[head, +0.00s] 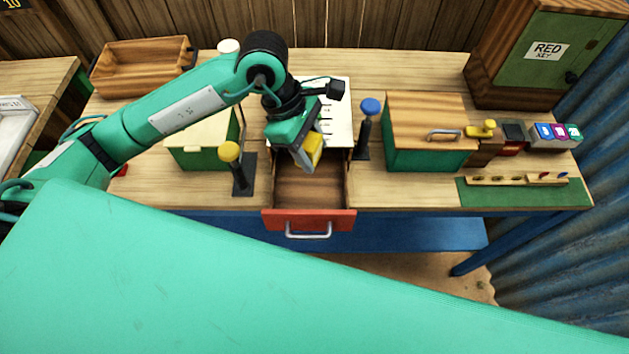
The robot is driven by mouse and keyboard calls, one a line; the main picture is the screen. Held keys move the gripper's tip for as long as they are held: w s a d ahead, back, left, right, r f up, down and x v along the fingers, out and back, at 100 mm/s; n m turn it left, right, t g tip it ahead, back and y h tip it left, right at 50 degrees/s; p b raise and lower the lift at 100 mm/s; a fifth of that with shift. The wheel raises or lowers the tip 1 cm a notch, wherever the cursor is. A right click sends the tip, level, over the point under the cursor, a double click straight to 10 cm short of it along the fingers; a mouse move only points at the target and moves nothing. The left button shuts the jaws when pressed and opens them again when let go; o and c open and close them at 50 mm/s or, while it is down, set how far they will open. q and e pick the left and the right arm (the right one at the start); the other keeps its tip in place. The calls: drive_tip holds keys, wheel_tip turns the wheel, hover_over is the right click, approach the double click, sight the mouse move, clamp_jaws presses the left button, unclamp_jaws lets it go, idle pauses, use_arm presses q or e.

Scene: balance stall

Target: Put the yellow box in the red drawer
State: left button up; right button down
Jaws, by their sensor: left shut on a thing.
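The yellow box (314,149) is held in my left gripper (308,155), which is shut on it. The gripper points down over the open red drawer (309,223), and the box appears above the drawer's inside, near its back. The drawer is pulled out from the table's front, with a red front panel and a silver handle. The part of its inside that shows is bare wood. The arm and gripper hide part of the drawer's back. My right gripper is not in view.
A yellow-topped post (230,152) stands left of the drawer and a blue-topped post (371,107) right of it. A green box with wooden lid (424,108), another green box (201,155), a wooden tray (140,67) and a cabinet (540,55) stand on the table.

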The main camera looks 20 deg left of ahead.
use_arm(q)
wheel_tip(320, 180, down, 12)
drive_tip(key=p, duration=0.2)
drive_tip(key=shift+w+r+p, duration=0.1)
drive_tip(key=shift+p, duration=0.3)
wheel_tip(320, 180, down, 3)
drive_tip(key=shift+f+p, duration=0.2)
drive_tip(key=shift+p, duration=0.35)
drive_tip(key=shift+f, duration=0.3)
drive_tip(key=shift+f, duration=0.1)
drive_tip(key=shift+f+b, duration=0.1)
drive_tip(key=shift+b, duration=0.2)
drive_tip(key=o, duration=1)
